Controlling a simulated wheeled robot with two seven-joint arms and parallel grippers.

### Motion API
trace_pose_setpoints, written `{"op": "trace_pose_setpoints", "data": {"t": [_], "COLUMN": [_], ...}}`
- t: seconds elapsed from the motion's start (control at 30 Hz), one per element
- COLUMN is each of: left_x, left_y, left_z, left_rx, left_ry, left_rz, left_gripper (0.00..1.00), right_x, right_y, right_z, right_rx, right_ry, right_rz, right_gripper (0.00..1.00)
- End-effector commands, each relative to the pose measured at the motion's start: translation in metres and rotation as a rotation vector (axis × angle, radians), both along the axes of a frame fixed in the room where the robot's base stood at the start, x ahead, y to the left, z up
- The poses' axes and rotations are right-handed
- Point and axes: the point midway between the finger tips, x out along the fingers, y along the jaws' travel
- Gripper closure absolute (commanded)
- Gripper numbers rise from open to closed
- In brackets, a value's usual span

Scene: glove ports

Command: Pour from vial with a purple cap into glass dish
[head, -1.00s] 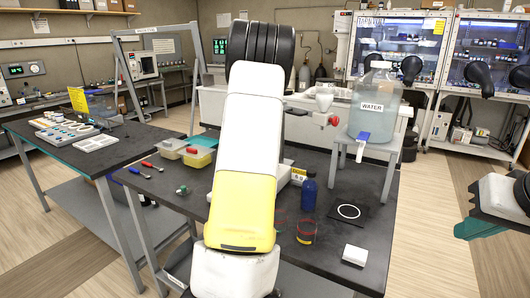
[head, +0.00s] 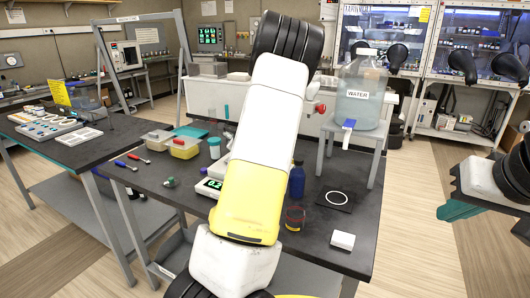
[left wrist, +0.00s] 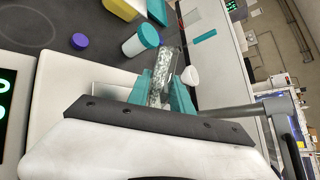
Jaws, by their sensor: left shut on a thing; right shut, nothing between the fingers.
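In the left wrist view my left gripper (left wrist: 160,92) is shut on a clear glass vial (left wrist: 165,68) with pale, grainy contents. The vial's open end cannot be made out. A loose purple cap (left wrist: 80,41) lies on the dark bench. In the head view my left arm hides its own gripper and the vial. My right gripper (head: 456,210) has teal fingers, is shut and empty, and hangs at the right, away from the bench. A faint round outline (left wrist: 55,22) shows on the bench in the wrist view; I cannot tell whether it is the glass dish.
A balance (head: 211,186) with a green display stands partly behind my left arm. A teal-lidded jar (head: 215,147), yellow tub (head: 185,149), blue bottle (head: 297,181), red-marked glass (head: 294,218), white block (head: 342,241) and black mat (head: 336,199) share the bench. A water carboy (head: 360,100) stands behind.

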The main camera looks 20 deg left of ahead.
Motion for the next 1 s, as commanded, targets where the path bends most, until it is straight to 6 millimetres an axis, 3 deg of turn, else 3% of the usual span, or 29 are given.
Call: {"op": "trace_pose_setpoints", "data": {"t": [1.0], "left_x": [-0.0004], "left_y": [-0.0066], "left_z": [0.0058], "left_rx": [0.229], "left_ry": [0.001], "left_rz": [-0.001], "left_gripper": [1.00], "right_x": [0.0000], "right_y": [0.0000], "right_z": [0.0000], "right_rx": [0.000], "right_ry": [0.000], "right_rz": [0.000], "right_gripper": [1.00]}}
